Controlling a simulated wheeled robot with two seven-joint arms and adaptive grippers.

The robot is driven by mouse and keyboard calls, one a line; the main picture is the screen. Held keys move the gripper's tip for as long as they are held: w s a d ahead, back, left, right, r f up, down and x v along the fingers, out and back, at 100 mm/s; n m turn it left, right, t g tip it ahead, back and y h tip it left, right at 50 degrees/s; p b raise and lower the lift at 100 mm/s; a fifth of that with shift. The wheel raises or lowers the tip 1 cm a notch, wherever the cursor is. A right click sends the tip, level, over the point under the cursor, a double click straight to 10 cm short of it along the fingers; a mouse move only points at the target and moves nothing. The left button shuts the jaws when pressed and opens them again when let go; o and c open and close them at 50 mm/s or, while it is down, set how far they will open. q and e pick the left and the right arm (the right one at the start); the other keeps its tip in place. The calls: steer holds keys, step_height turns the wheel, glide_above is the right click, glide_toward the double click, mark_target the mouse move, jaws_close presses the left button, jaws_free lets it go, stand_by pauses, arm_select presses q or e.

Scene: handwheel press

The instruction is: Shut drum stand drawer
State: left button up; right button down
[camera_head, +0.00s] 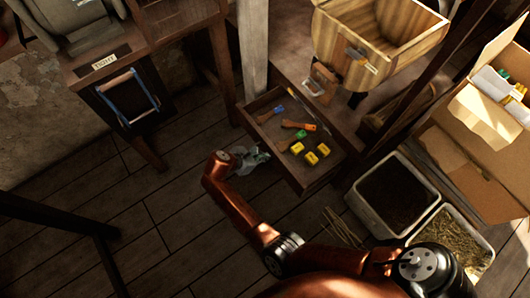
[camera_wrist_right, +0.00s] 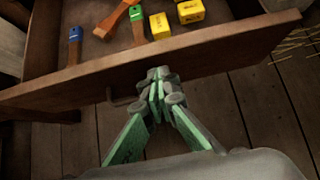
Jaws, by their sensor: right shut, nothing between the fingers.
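The drum stand drawer (camera_head: 304,180) is pulled out of the wooden stand below the wooden drum (camera_head: 385,35). It holds brushes with blue, green and orange parts and several yellow blocks. My right gripper (camera_head: 262,155) is at the outer side of the drawer's front panel. In the right wrist view its green-sided fingers (camera_wrist_right: 157,84) are shut and empty, with the tips at the drawer front (camera_wrist_right: 225,52), just right of a small dark handle (camera_wrist_right: 122,95). I cannot tell whether the tips touch the panel. My left gripper is not in view.
Two white bins, one with dark soil (camera_head: 393,192) and one with straw (camera_head: 447,238), stand right of the drawer. Loose straw (camera_head: 342,228) lies on the floor. A cabinet with a blue-handled item (camera_head: 127,97) stands left. Plank floor (camera_head: 160,205) is clear left of my arm.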

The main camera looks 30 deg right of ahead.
mark_target(277, 150)
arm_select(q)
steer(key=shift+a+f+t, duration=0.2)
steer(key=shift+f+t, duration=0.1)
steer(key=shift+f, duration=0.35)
arm_select(e)
steer(key=shift+d, duration=0.95)
steer(key=shift+d+r, duration=0.2)
steer(key=shift+d, duration=0.05)
steer(key=d+p, duration=0.1)
steer(key=p, duration=0.1)
steer(key=shift+w+d+r+p, duration=0.15)
steer(key=shift+d+r+p, duration=0.15)
steer(key=shift+d+p, duration=0.1)
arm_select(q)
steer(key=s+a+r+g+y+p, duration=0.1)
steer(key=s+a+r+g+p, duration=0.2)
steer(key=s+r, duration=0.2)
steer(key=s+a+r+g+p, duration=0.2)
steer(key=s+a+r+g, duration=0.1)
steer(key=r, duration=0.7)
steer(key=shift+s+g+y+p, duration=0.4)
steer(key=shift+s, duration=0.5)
arm_select(e)
steer(key=w+d+f, duration=0.1)
steer(key=d, duration=1.6)
steer(key=shift+w+d, duration=0.15)
steer(key=shift+d, duration=0.1)
